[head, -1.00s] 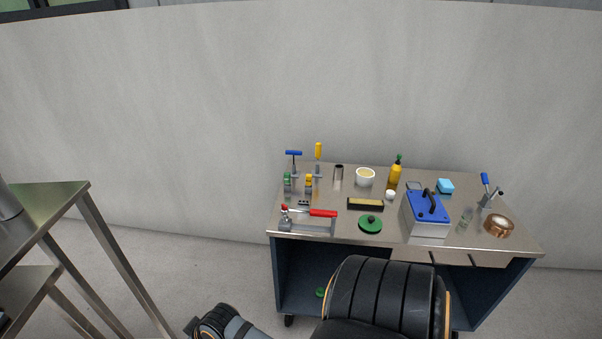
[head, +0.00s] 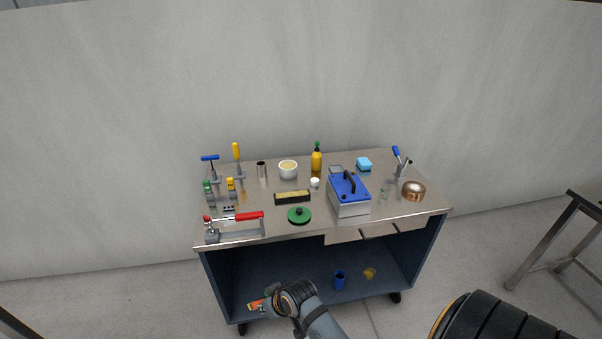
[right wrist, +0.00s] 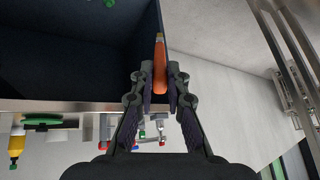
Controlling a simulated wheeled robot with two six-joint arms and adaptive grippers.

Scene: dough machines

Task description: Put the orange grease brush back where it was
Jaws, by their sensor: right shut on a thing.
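The orange grease brush (right wrist: 160,80) is held between the fingers of my right gripper (right wrist: 158,92) in the right wrist view, its orange handle pointing toward the camera and its far end lighter. In the head view the brush shows as a small orange piece (head: 255,304) at the bottom. My right gripper (head: 266,304) appears there low in front of the cart's open lower bay, toward its left side. The brush looks clear of the cart (head: 330,228). My left gripper is not in view.
The cart top holds a red-handled clamp (head: 236,226), a black-and-yellow brush block (head: 292,197), a green disc (head: 299,215), a blue-lidded box (head: 349,194), a yellow bottle (head: 316,158), a copper pot (head: 413,190) and a holder with tools (head: 400,168). A blue cup (head: 340,280) stands on the lower shelf.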

